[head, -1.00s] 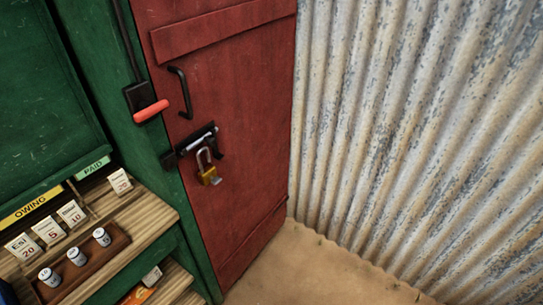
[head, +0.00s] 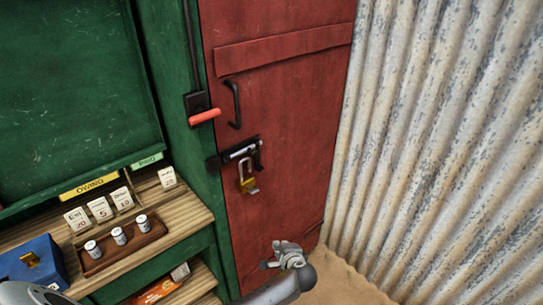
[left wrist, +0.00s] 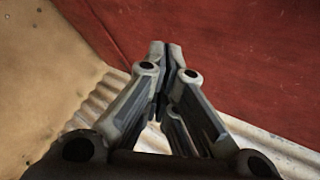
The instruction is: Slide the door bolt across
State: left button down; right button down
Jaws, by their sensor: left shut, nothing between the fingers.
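The red door (head: 290,95) is shut against the green frame. A black-and-steel door bolt (head: 242,150) is mounted across its left edge. A brass padlock (head: 249,186) hangs at the bolt by its shackle; I cannot tell whether the shackle is locked. My left gripper (head: 284,247) is in front of the lower door, below and right of the padlock and apart from it. In the left wrist view its fingers (left wrist: 165,45) are together and empty, with the red door and sandy floor beyond. My right gripper is in neither view.
A black pull handle (head: 236,104) is above the bolt. A red lever (head: 205,116) juts from the frame at left. A wooden counter (head: 190,217) carries cards, small weights and a blue box (head: 40,258). Corrugated metal wall (head: 440,150) closes the right side.

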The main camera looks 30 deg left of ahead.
pick_arm(q)
jog(key=w+r+t+y, duration=0.1)
jog(key=w+r+y, duration=0.2)
jog(key=r, duration=1)
jog(key=w+r+n+t+y, duration=0.1)
jog(key=w+r+y, duration=0.2)
jog(key=r, duration=1.1)
jog(key=shift+w+r+n+t, duration=0.25)
jog(key=shift+w+n+t, duration=0.05)
jog(key=shift+w, duration=0.05)
